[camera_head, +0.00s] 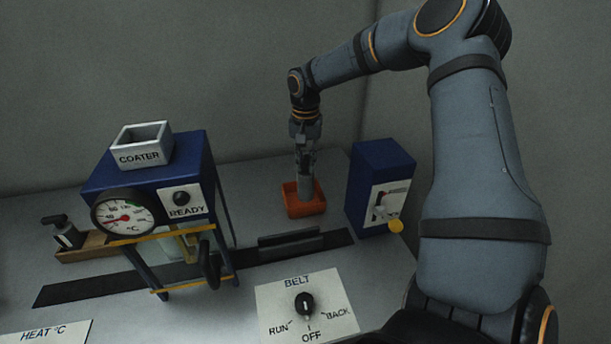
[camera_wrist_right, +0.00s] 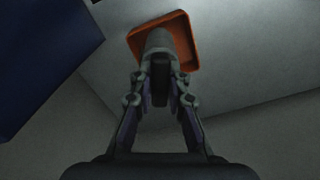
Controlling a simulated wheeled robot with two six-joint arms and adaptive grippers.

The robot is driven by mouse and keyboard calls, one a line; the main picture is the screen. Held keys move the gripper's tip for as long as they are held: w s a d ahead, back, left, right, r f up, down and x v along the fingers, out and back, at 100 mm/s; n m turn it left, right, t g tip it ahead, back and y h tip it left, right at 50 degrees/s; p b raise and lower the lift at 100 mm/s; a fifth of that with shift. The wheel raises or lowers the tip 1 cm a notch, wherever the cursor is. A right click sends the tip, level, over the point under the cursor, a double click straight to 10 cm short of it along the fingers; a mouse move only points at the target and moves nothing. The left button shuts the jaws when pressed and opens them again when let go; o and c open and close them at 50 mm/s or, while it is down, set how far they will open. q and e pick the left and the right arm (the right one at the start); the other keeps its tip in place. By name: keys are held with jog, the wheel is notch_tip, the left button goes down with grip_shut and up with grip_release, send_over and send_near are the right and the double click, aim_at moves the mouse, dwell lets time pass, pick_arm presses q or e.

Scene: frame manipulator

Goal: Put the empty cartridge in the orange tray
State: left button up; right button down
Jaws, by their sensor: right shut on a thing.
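The orange tray (camera_head: 305,208) stands on the table behind the belt, between the coater and a blue box. My right gripper (camera_head: 304,165) points down over the tray and is shut on the cartridge (camera_head: 304,188), a grey cylinder held upright. Its lower end is at or inside the tray; I cannot tell whether it touches the floor of it. In the right wrist view the cartridge (camera_wrist_right: 158,42) sits between the fingers (camera_wrist_right: 158,85), with the orange tray (camera_wrist_right: 183,30) around and beyond its far end. My left gripper is out of view.
The blue coater (camera_head: 150,180) with a gauge stands left of the tray. A blue box (camera_head: 378,185) with a yellow-tipped lever stands close on the right. The black belt (camera_head: 285,247) runs in front, with the belt knob panel (camera_head: 280,308) nearer. A wooden holder (camera_head: 90,248) lies far left.

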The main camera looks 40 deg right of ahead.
aim_at(306, 176)
jog(key=shift+f, duration=2.65)
jog(key=c, duration=1.3)
grip_release()
jog(key=shift+r, duration=0.1)
notch_tip(306, 176, up, 12)
jog(key=shift+r, duration=0.15)
